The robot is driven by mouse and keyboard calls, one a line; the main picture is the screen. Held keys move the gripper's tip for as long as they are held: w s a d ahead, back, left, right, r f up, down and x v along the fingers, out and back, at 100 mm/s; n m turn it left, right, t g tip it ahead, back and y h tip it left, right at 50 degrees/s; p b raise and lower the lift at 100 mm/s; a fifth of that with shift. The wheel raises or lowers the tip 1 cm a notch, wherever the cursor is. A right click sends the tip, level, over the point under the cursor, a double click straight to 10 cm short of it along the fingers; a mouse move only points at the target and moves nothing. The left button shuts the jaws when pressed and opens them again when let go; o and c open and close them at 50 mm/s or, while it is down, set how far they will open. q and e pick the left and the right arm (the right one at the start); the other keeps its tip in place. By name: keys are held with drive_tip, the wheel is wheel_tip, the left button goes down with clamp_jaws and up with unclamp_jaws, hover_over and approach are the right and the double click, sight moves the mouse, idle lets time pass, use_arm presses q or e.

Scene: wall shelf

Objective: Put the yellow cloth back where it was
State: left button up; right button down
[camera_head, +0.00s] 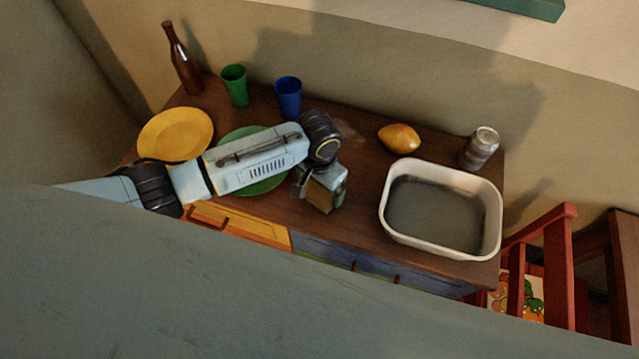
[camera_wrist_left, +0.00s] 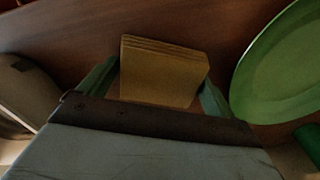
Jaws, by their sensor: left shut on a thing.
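The yellow cloth (camera_head: 319,197) is a folded, layered block in my left gripper (camera_head: 325,201), over the brown cabinet top (camera_head: 358,222). In the left wrist view the cloth (camera_wrist_left: 162,72) sits between the two green fingers, its folded layers along the far edge. My left gripper is shut on it. The frames do not clearly show whether the cloth touches the wood. My right gripper is not in view.
A green plate (camera_head: 262,184) lies left of the gripper, partly under my arm. A white tub (camera_head: 440,246) stands to the right. A yellow plate (camera_head: 175,134), bottle (camera_head: 181,60), green cup (camera_head: 234,86), blue cup (camera_head: 288,97), orange-yellow fruit (camera_head: 399,138) and can (camera_head: 480,148) stand around.

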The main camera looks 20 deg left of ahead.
use_arm(q)
drive_tip(key=o, duration=0.6)
wheel_tip(320, 180, up, 12)
drive_tip(key=shift+r+p, duration=0.1)
drive_tip(key=shift+p, duration=0.55)
